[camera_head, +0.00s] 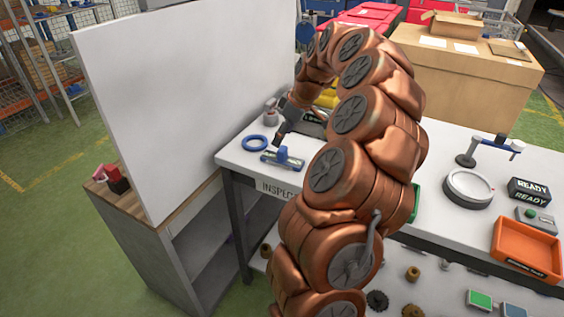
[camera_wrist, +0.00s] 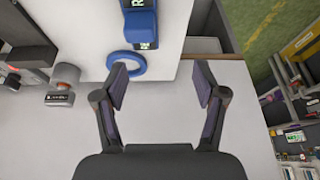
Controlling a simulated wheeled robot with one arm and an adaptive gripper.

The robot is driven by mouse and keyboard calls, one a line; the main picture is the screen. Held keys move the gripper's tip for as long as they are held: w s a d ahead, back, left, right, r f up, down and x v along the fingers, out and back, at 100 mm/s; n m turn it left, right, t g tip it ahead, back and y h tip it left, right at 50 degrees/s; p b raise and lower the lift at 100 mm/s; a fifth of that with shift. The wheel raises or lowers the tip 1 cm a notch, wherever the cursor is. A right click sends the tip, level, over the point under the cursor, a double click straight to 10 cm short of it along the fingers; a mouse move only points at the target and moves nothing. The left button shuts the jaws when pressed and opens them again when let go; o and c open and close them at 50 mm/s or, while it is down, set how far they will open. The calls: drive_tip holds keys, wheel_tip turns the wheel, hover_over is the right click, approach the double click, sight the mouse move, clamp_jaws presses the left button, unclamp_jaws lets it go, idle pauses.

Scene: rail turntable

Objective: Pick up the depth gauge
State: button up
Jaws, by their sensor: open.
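A blue tool with a dark, lettered bar (camera_head: 283,158), which looks like the depth gauge, lies near the front left edge of the white table. In the wrist view, its blue body (camera_wrist: 139,22) is at the top, left of centre and beyond my fingertips; its upper end is cut off by the frame. My gripper (camera_wrist: 160,75) is open and empty, with its fingers spread. In the head view, my gripper (camera_head: 279,137) points down just behind the tool, apart from it as far as I can tell.
A blue ring (camera_head: 255,144) lies left of the tool; it also shows by my left finger in the wrist view (camera_wrist: 126,64). A grey cylindrical device (camera_head: 271,111) stands behind. A tall white panel (camera_head: 160,100) rises left of the table. An orange bin (camera_head: 527,246) is far right.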

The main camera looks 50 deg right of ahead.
sight(283, 149)
drive_tip(key=shift+d+f+p, duration=0.3)
drive_tip(key=shift+d+f, duration=0.65)
drive_tip(key=shift+f, duration=0.3)
drive_tip(key=shift+d+p+x, duration=0.25)
drive_tip(key=shift+p+x, duration=0.3)
drive_tip(key=shift+x, duration=0.95)
drive_tip(key=shift+d+p+x, duration=0.2)
drive_tip(key=shift+p+x, duration=0.35)
drive_tip(key=shift+x, duration=0.9)
clamp_jaws()
drive_tip(key=shift+r+b, duration=0.85)
drive_tip(key=shift+r, duration=0.8)
drive_tip(key=s+a+b, duration=0.1)
drive_tip(key=s+b, duration=0.1)
drive_tip(key=s, duration=0.5)
drive_tip(key=s+a+r+b, duration=0.1)
drive_tip(key=s+a+b, duration=0.1)
drive_tip(key=s, duration=0.6)
drive_tip(key=shift+s+a+r, duration=0.25)
drive_tip(key=shift+a+r, duration=0.05)
